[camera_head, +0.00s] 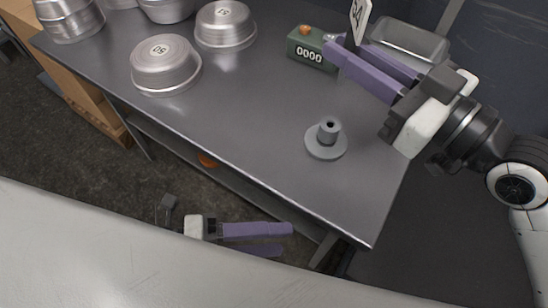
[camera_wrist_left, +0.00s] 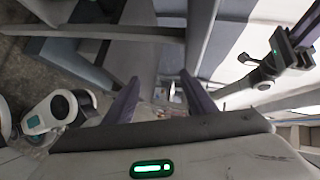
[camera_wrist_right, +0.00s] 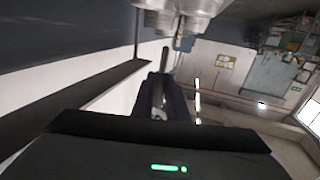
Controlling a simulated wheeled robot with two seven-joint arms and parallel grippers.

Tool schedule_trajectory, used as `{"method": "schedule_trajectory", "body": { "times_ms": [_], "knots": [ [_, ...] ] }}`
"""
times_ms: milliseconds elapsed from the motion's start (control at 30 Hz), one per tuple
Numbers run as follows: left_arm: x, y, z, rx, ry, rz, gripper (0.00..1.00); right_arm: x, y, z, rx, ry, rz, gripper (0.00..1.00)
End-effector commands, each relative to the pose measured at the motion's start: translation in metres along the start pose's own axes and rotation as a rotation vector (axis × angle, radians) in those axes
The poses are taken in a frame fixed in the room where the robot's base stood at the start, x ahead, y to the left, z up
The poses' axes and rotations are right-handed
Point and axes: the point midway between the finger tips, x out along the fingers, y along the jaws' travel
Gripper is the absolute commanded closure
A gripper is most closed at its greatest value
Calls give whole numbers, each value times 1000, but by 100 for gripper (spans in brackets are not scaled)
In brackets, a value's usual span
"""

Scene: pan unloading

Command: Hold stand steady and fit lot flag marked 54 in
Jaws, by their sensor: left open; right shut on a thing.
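The stand (camera_head: 326,147), a grey round base with a short hollow post, sits upright on the table near its front right edge. My right gripper (camera_head: 346,44) is shut on the white lot flag (camera_head: 360,16) and holds it over the back right of the table, apart from the stand. Its number reads as 54, partly cut by the top edge. In the right wrist view a thin dark piece (camera_wrist_right: 165,62) shows between the fingers. My left gripper (camera_head: 287,240) is open and empty, in front of the table and away from the stand; its spread fingers also show in the left wrist view (camera_wrist_left: 160,85).
Upturned metal pans, one marked 50 (camera_head: 165,66) and another (camera_head: 225,25), stand on the table (camera_head: 240,100) at left, with stacked pans (camera_head: 70,18) beyond. A green counter reading 0000 (camera_head: 308,52) and a metal tray (camera_head: 408,42) are near the right gripper. The table around the stand is clear.

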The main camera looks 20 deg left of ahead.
Motion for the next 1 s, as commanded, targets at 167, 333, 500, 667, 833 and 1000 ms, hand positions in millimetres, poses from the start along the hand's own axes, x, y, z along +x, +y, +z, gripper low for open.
{"method": "schedule_trajectory", "body": {
  "times_ms": [167,333,500,667,833,1000],
  "knots": [
    [12,-84,-24,-183,67,-171,50,0,0,0,0,0,0,100],
    [13,-118,21,-756,-41,-321,50,0,0,0,0,0,0,100],
    [5,-125,59,-1185,-104,-446,50,0,0,0,0,0,0,100],
    [1,-122,77,-1378,-130,-506,50,0,0,0,0,0,0,100],
    [8,-123,85,-1416,-136,-520,50,0,0,0,0,0,0,100],
    [27,-130,93,-1410,-134,-519,50,0,0,0,0,0,0,100]
  ]
}}
